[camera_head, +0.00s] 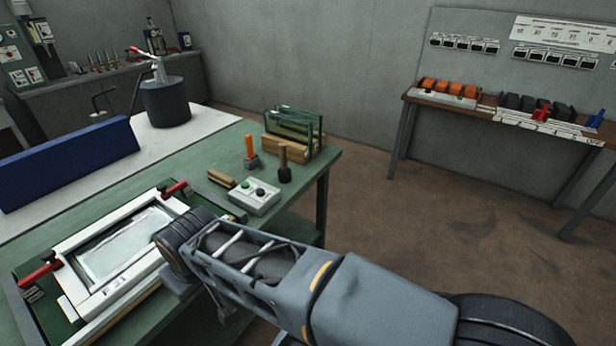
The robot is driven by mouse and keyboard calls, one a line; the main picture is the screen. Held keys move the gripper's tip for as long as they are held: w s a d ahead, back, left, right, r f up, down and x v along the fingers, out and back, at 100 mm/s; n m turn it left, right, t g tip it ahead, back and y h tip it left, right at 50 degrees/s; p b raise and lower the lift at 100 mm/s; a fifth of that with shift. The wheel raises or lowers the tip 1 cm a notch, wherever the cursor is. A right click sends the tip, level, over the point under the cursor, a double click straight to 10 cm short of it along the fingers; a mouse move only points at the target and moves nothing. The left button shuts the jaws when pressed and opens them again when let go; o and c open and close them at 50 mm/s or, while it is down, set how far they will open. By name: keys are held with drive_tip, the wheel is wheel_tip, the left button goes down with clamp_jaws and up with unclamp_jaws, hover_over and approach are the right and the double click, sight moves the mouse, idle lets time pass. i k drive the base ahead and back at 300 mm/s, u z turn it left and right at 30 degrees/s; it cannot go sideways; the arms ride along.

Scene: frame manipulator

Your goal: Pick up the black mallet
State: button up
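A black mallet (285,174) stands head down on the green workbench (211,161), near its far right corner. Its light wooden handle points up. A second mallet (250,152) with an orange handle and a dark grey head stands just to its left. My grey arm reaches in from the lower right, and its end is over the near part of the bench, well short of the black mallet and apart from it. My gripper is mostly hidden behind and below the arm, so its fingers cannot be made out.
A grey box with buttons (254,197) lies in front of the black mallet. A wooden rack with glass panes (294,135) stands close behind it. A white frame with red clamps (117,246) lies at the left, near my arm. Open floor is at the right.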

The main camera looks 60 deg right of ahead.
sight(284, 172)
drive_tip(key=u, duration=0.6)
drive_tip(key=k, duration=0.2)
drive_tip(key=z, duration=1.8)
drive_tip(key=i, duration=0.7)
drive_tip(key=z, duration=0.3)
